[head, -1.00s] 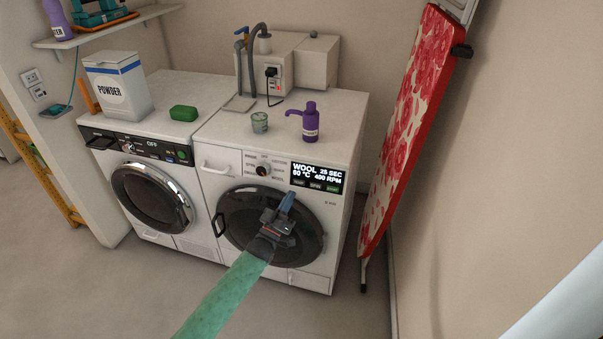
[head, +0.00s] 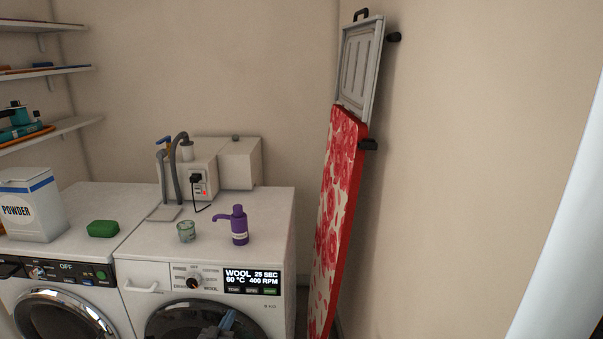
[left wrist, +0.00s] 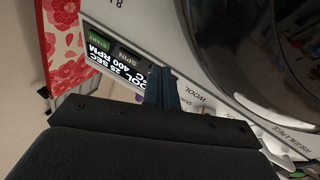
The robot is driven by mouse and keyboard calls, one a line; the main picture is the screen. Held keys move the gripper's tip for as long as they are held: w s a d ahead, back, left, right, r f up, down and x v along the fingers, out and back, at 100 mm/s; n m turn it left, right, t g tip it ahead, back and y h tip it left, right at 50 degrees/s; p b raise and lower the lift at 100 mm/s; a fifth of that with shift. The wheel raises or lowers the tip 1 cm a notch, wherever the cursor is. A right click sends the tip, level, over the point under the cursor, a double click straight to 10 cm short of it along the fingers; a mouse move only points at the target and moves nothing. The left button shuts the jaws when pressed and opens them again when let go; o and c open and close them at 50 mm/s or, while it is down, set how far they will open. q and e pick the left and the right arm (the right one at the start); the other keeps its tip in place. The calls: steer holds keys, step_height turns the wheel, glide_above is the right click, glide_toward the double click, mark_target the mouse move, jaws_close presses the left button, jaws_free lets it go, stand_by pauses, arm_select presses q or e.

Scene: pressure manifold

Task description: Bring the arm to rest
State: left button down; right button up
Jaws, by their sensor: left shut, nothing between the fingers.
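My left gripper (head: 222,326) shows at the bottom edge of the head view, in front of the dark round door (head: 175,318) of the right washing machine (head: 140,272). Its blue fingers are shut and empty. In the left wrist view the shut fingers (left wrist: 163,84) stand out in front of the machine's front panel, with the display (left wrist: 112,62) and the dark door (left wrist: 250,50) beyond them. I cannot tell the gap between fingers and machine. The rest of the left arm is out of the head view. My right gripper is not in view.
A purple pump bottle (head: 239,226) and a small glass (head: 186,231) stand on the right machine. A green block (head: 103,228) and a powder box (head: 30,205) are on the left machine. A red floral ironing board (head: 335,215) leans at the right wall.

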arm_select(q)
steer(key=s+d+r+m+g+y, duration=0.1)
steer(key=s+d+g, duration=0.3)
steer(key=s, duration=0.8)
steer(key=s+d+r+m+g+y, duration=0.1)
steer(key=s+g, duration=0.4)
steer(key=s, duration=0.6)
steer(key=s+d+m+g+y, duration=0.1)
steer(key=s+d+g, duration=0.3)
steer(key=s, duration=0.8)
steer(key=s+f+g, duration=0.1)
steer(key=s+f, duration=0.1)
steer(key=s, duration=0.5)
steer(key=s+f+g, duration=0.2)
steer(key=s+f, duration=0.1)
steer(key=s, duration=0.4)
steer(key=shift+d+n+g+p, duration=0.3)
steer(key=shift+d, duration=0.1)
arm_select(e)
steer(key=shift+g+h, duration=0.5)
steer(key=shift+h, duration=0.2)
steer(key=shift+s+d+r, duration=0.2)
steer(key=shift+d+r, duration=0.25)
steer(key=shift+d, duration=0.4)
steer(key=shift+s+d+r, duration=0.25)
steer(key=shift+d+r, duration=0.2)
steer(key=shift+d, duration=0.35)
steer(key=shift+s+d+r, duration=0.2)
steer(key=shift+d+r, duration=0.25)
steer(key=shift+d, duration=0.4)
